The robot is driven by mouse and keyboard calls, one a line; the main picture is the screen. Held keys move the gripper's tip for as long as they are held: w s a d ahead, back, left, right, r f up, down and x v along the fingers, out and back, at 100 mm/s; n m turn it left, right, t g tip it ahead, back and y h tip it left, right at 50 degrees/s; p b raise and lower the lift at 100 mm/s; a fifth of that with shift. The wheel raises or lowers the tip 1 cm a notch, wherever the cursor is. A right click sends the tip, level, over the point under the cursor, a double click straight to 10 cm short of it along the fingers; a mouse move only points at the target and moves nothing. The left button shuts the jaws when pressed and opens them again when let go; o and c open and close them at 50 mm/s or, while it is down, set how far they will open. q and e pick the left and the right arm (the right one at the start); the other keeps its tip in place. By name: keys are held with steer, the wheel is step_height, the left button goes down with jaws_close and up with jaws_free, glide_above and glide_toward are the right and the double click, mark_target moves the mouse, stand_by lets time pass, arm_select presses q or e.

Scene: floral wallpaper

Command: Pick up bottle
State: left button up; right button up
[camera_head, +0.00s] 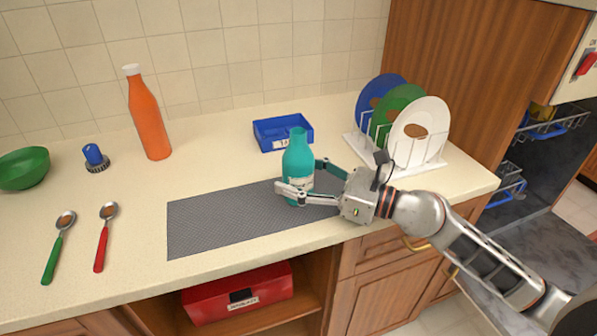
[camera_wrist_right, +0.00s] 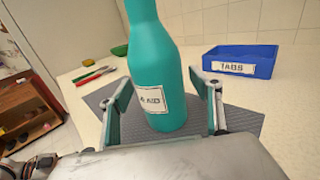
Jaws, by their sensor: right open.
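A teal bottle (camera_head: 298,164) stands upright on a grey mat (camera_head: 215,222) on the counter. In the right wrist view the bottle (camera_wrist_right: 158,70) shows a white label, and its top is cut off by the frame. An orange bottle (camera_head: 148,115) with a white cap stands upright at the back left. My right gripper (camera_head: 300,178) is open, with one finger on each side of the teal bottle. The wrist view also shows the fingers (camera_wrist_right: 165,108) around it, with a gap at the right finger. My left gripper is not in view.
A blue bin (camera_head: 270,135) stands behind the teal bottle, and a plate rack (camera_head: 420,163) stands at the right. A green bowl (camera_head: 24,168), a blue-handled brush (camera_head: 95,157), a green spoon (camera_head: 58,245) and a red spoon (camera_head: 103,236) are at the left. A red box (camera_head: 238,292) sits below the counter.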

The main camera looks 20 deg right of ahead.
steer(key=c, duration=1.5)
